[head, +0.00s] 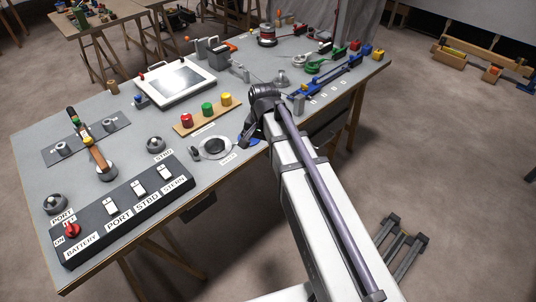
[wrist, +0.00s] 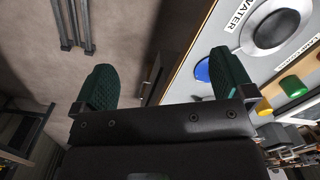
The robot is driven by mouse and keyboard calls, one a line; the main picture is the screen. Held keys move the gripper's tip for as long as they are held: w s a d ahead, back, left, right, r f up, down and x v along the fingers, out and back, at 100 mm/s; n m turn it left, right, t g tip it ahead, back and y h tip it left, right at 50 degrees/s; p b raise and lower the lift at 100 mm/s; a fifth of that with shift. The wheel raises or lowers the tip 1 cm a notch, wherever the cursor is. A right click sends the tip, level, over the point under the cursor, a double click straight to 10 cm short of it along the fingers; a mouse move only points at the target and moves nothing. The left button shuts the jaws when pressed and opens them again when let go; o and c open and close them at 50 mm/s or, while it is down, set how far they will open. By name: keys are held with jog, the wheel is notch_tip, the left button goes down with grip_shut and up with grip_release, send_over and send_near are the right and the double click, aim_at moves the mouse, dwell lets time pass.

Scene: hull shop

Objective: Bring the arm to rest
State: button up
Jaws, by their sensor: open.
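My arm (head: 318,215) reaches from the lower right up to the front edge of the workbench (head: 228,185) in the head view. Its dark end bends down by the edge, and the fingers cannot be made out there. In the wrist view my gripper (wrist: 163,82) shows two green textured fingers, spread wide apart with nothing between them. Floor and the bench edge show beyond them. A blue disc (wrist: 202,70) on the bench lies just past the right finger, partly hidden by it.
A switch panel (head: 125,212) stands at the bench's front left. A round fitting (head: 213,147) marked WATER in the wrist view lies near the edge. Red, green and yellow knobs (head: 207,109) and a white framed tray (head: 175,82) stand behind.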

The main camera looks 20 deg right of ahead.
jog(key=s+n, duration=0.7)
jog(key=s, duration=0.5)
jog(key=shift+h, duration=0.3)
jog(key=shift+a, duration=0.1)
